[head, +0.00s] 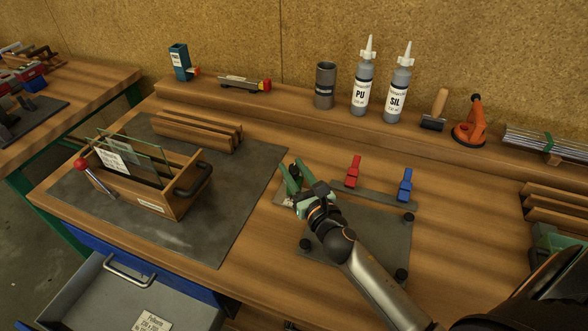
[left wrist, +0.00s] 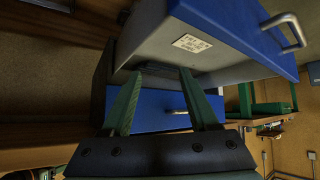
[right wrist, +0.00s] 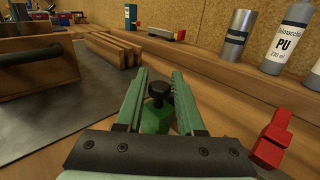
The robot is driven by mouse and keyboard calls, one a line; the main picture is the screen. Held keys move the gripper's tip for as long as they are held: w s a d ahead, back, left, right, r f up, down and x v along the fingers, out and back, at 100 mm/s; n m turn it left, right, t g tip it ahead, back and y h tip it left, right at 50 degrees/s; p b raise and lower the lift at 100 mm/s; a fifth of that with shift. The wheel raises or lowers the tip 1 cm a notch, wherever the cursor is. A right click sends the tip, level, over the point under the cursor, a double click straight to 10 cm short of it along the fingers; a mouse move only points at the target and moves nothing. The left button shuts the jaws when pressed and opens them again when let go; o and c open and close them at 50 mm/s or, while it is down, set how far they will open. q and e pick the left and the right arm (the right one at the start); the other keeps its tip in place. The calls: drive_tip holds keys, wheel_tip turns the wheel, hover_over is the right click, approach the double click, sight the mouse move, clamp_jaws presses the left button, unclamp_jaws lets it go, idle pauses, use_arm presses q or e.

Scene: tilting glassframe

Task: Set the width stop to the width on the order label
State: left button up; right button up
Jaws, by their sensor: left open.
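My right gripper (head: 290,176) is over the left end of the grey metal rail (head: 372,195). In the right wrist view its two green fingers (right wrist: 159,72) stand either side of a black knob (right wrist: 158,90) on a green block (right wrist: 155,118). I cannot tell whether they press on it. A red stop (head: 352,171) and a blue stop (head: 404,186) stand on the rail. A white label (head: 110,157) is on glass in the wooden crate (head: 165,203); its writing is too small to read. My left gripper (left wrist: 160,75) is open and empty by the drawer.
The grey drawer (head: 110,295) is pulled out at the bench's front left, with a label (head: 152,321) inside. PU (head: 362,85) and SIL (head: 397,92) bottles, a roller and an orange suction lifter (head: 470,125) stand on the back shelf. A dark plate (head: 375,240) lies before the rail.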

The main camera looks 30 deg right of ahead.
clamp_jaws()
idle(1.0)
